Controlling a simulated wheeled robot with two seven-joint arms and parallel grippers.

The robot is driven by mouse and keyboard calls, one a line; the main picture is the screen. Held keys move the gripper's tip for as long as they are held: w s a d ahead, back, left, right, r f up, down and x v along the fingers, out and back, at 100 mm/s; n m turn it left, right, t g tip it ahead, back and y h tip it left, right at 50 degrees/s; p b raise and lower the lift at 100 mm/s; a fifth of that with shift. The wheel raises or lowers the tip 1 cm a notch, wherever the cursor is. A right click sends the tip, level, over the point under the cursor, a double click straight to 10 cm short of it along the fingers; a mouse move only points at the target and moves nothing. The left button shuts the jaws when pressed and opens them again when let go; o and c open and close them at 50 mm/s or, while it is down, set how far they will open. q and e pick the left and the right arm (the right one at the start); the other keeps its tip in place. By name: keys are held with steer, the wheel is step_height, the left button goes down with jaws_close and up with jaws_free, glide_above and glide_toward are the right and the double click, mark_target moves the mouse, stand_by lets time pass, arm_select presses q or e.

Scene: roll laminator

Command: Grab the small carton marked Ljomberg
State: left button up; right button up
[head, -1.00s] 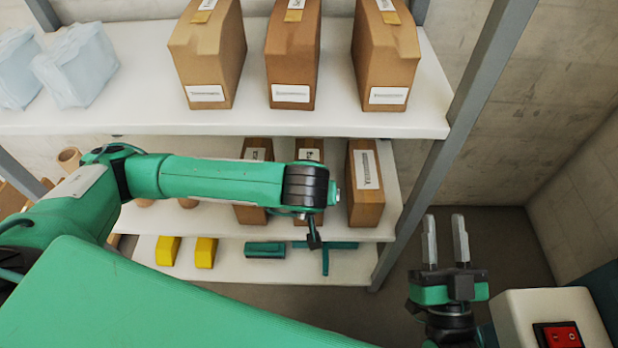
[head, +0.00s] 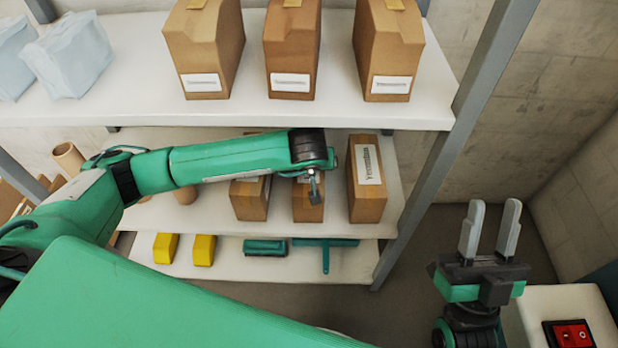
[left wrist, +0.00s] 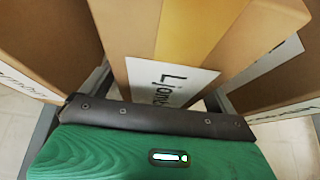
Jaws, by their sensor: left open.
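Three small brown cartons stand on the middle shelf. In the left wrist view a white label beginning "Ljom" shows on the central carton (left wrist: 135,30), its lower part hidden by my gripper. It appears to be the middle carton (head: 308,208) in the head view, mostly covered by my left arm. My left gripper (head: 314,188) is open in front of it. In the left wrist view, grey finger parts show on both sides of this carton; I cannot tell if they touch it. My right gripper (head: 493,212) is open and empty, right of the shelf.
Neighbouring cartons stand close to the left (head: 249,200) and right (head: 368,190). The upper shelf (head: 300,117) with larger cartons (head: 292,50) overhangs. Below are yellow blocks (head: 204,250) and green tools (head: 325,243). A shelf post (head: 440,140) rises at the right.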

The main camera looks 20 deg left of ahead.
arm_select(q)
steer(key=shift+f+b, duration=0.3)
stand_by(0.6)
steer(key=c, duration=1.3)
steer(key=shift+c, duration=0.8)
steer(key=shift+r, duration=0.2)
